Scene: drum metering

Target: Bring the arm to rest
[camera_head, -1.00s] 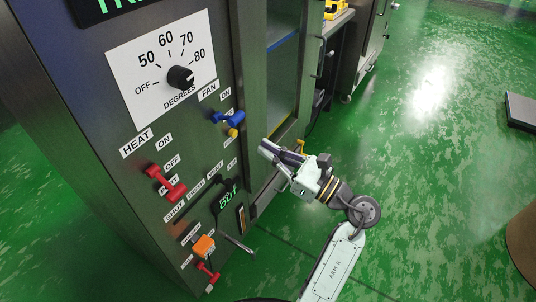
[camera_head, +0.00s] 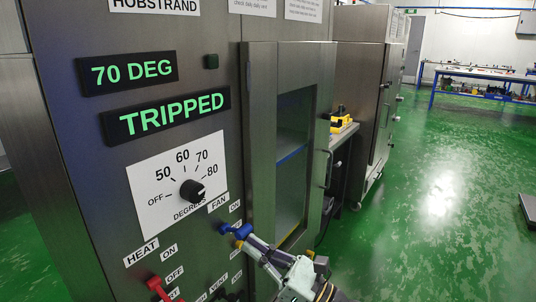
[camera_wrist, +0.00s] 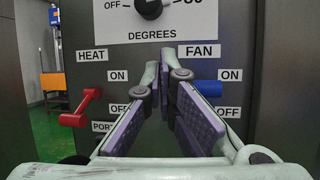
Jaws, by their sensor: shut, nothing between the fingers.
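My gripper (camera_head: 250,241) is at the lower middle of the head view, in front of the cabinet's control panel. Its fingers are shut and empty; in the wrist view the fingertips (camera_wrist: 159,62) lie together below the dial. The blue FAN switch (camera_head: 236,230) is just left of the fingertips in the head view. In the wrist view the FAN switch (camera_wrist: 194,96) is partly hidden behind the right finger. I cannot tell whether they touch. The red HEAT switch (camera_head: 158,286) is lower left, and shows in the wrist view (camera_wrist: 80,112).
The panel has a dial (camera_head: 192,191) and green displays reading 70 DEG (camera_head: 130,73) and TRIPPED (camera_head: 170,115). A glass-fronted door (camera_head: 290,150) with a handle stands right of the panel. Open green floor (camera_head: 430,210) lies to the right. A blue-framed bench (camera_head: 480,80) is far back.

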